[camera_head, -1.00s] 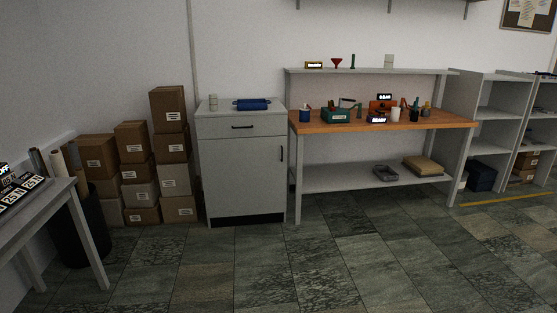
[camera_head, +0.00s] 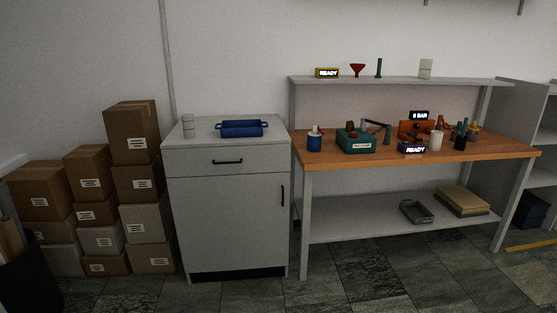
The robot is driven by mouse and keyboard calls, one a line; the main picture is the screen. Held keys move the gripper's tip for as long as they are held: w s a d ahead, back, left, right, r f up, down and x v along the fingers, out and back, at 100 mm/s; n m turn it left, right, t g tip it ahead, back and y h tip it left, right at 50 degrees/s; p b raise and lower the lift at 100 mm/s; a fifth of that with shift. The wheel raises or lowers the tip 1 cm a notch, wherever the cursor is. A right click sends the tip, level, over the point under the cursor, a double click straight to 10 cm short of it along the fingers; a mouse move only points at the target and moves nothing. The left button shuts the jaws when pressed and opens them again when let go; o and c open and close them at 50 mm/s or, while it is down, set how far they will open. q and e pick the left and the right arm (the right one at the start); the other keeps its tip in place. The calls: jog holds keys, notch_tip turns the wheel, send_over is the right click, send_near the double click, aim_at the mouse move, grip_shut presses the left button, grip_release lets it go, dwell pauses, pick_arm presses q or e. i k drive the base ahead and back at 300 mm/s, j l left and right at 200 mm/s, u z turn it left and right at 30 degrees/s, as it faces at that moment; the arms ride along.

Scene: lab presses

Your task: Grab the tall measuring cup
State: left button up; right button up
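No gripper of mine shows in the head view. Three pale, cup-like vessels are in view, and I cannot tell for certain which is the tall measuring cup. A pale cylinder (camera_head: 188,126) with a line around its middle stands upright on the left of the grey cabinet top. A similar pale cylinder (camera_head: 425,68) stands upright on the upper shelf above the workbench. A smaller white cup (camera_head: 437,140) stands on the wooden bench top, right of the orange device. Graduation marks are too small to make out on any of them.
The wooden workbench (camera_head: 480,151) holds a green press (camera_head: 355,141), a blue bottle (camera_head: 314,141) and an orange device (camera_head: 416,129). Stacked boxes (camera_head: 135,182) stand left. Floor (camera_head: 365,275) in front is clear.

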aim_at(187, 120)
jog(key=i, duration=2)
